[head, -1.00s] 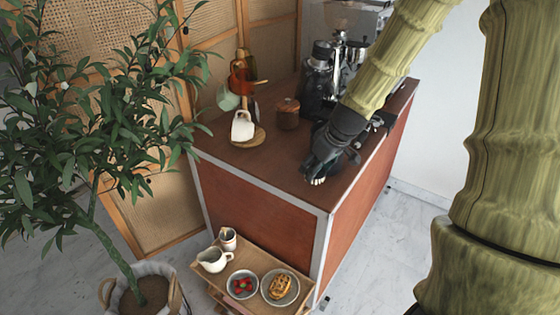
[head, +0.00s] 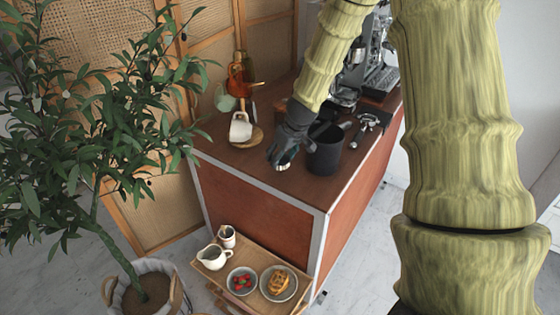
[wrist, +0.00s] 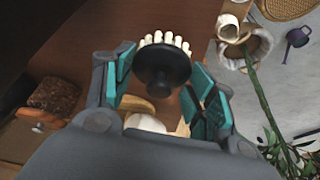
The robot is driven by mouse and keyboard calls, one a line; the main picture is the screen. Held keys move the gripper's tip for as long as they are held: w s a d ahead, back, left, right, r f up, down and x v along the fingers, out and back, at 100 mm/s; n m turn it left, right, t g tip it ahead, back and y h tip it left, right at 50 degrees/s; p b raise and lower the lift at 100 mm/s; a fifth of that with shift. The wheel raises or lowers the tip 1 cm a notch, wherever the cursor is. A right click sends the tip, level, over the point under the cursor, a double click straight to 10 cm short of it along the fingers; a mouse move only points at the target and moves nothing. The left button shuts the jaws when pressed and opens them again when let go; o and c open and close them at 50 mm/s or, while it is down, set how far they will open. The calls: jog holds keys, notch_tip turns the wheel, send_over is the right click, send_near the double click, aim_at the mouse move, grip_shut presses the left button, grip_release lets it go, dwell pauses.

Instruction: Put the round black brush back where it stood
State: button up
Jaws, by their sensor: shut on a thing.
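The round black brush (wrist: 163,70) is between my gripper's teal-padded fingers (wrist: 160,88) in the wrist view, with its pale bristles showing past the black disc. My gripper (head: 284,158) is shut on it. In the head view the brush (head: 283,167) shows only as a small pale patch under the fingertips, above or at the brown counter top (head: 300,190); I cannot tell whether it touches. It is left of a black cylinder bin (head: 325,155).
A white cup (head: 240,128) on a round wooden board stands to the left. A portafilter (head: 369,122) lies to the right, near the espresso machine (head: 378,75). The counter's front left is clear. A lower tray (head: 255,252) holds food and jugs. A potted plant (head: 100,130) stands at left.

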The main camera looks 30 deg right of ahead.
aim_at(282, 158)
jog(key=shift+w+a+f, duration=0.15)
jog(key=shift+w+f, duration=0.05)
jog(key=shift+f, duration=0.4)
notch_tip(282, 158, down, 2)
jog(key=shift+f+p, duration=0.1)
jog(key=shift+p, duration=0.45)
jog(key=shift+f, duration=0.1)
jog(key=shift+f, duration=0.2)
jog(key=o, duration=1.3)
jog(key=shift+o, duration=0.2)
jog(key=shift+r, duration=0.15)
jog(key=shift+r, duration=0.4)
jog(key=b+v, duration=0.1)
jog(key=v, duration=1)
jog(key=shift+s+b, duration=0.15)
jog(key=shift+b, duration=0.25)
